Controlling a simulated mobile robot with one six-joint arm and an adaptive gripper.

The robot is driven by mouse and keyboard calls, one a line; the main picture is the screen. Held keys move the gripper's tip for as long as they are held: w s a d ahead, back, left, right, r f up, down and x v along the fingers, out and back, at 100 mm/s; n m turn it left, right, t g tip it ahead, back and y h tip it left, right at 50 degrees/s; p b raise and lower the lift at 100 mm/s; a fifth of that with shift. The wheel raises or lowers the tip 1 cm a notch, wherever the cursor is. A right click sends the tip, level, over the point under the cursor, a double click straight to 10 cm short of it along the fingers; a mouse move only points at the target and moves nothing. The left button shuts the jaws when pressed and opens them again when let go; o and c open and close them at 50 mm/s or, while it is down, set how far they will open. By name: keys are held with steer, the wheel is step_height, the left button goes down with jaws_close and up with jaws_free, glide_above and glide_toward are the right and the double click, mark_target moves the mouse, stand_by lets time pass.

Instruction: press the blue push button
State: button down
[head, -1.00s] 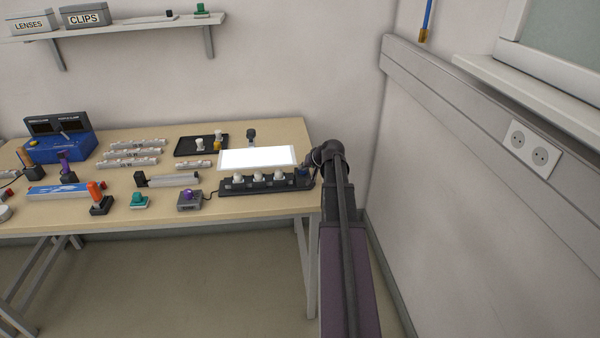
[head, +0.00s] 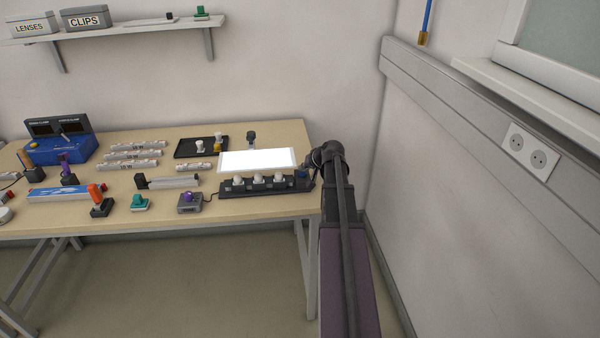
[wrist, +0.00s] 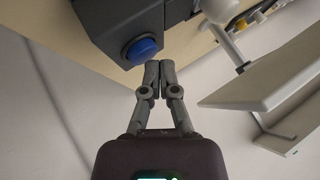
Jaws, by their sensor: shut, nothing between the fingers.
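The blue push button (wrist: 142,50) is a round cap on the end of a dark grey housing (wrist: 110,22) in the wrist view. In the head view the blue button (head: 302,173) is a small spot at the right end of a black strip, beside my arm. My gripper (wrist: 159,64) is shut, with its fingers together and nothing between them. The fingertips show just below and right of the button in the wrist view, close to it; I cannot tell whether they touch. In the head view my arm hides the gripper.
The black strip (head: 265,187) carries white bulbs (head: 259,178) along the table's right front edge. A grey box with a purple knob (head: 189,201) stands to the left.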

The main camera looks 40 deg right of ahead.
mark_target(304, 173)
steer(key=shift+r, duration=0.1)
step_height(304, 173, up, 6)
steer(key=p, duration=0.6)
stand_by(0.3)
stand_by(0.5)
steer(key=shift+s, duration=0.2)
